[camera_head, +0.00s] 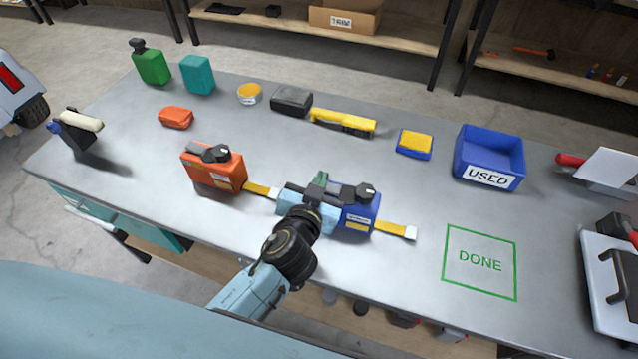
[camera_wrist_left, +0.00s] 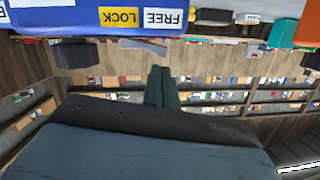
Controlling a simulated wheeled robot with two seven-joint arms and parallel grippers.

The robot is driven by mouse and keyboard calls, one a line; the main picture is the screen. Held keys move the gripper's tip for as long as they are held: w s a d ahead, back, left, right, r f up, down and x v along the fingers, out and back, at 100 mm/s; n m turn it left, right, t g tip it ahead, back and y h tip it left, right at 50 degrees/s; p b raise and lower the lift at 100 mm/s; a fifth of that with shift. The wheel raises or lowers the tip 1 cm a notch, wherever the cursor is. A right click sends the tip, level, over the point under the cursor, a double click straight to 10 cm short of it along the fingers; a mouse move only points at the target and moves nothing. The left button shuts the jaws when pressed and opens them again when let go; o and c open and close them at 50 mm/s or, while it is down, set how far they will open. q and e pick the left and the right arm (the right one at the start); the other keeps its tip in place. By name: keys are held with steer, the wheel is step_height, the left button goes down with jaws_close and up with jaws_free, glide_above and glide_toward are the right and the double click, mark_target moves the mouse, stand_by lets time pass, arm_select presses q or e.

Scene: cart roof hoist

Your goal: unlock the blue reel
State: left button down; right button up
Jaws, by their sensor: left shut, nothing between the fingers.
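The blue reel (camera_head: 359,219) stands on the workbench, with a yellow strap (camera_head: 393,229) ending in a white tip on its right. A dark knob with a grey lever (camera_head: 365,191) sits on its top. My left gripper (camera_head: 320,179) is shut and empty, just left of the reel and hiding part of it. In the left wrist view, the blue reel (camera_wrist_left: 40,22) fills the top left, with a yellow LOCK label and a white FREE label. The grey lever (camera_wrist_left: 145,47) shows near the labels, close to the shut fingertips (camera_wrist_left: 160,72). I cannot tell whether they touch.
An orange reel (camera_head: 214,174) with its yellow strap stands to the left. A blue USED bin (camera_head: 489,181), a yellow-and-blue sponge (camera_head: 414,143) and a yellow tool (camera_head: 343,122) lie behind. The green DONE square (camera_head: 480,262) on the right is empty.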

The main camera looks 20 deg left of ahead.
arm_select(q)
steer(key=shift+f, duration=0.35)
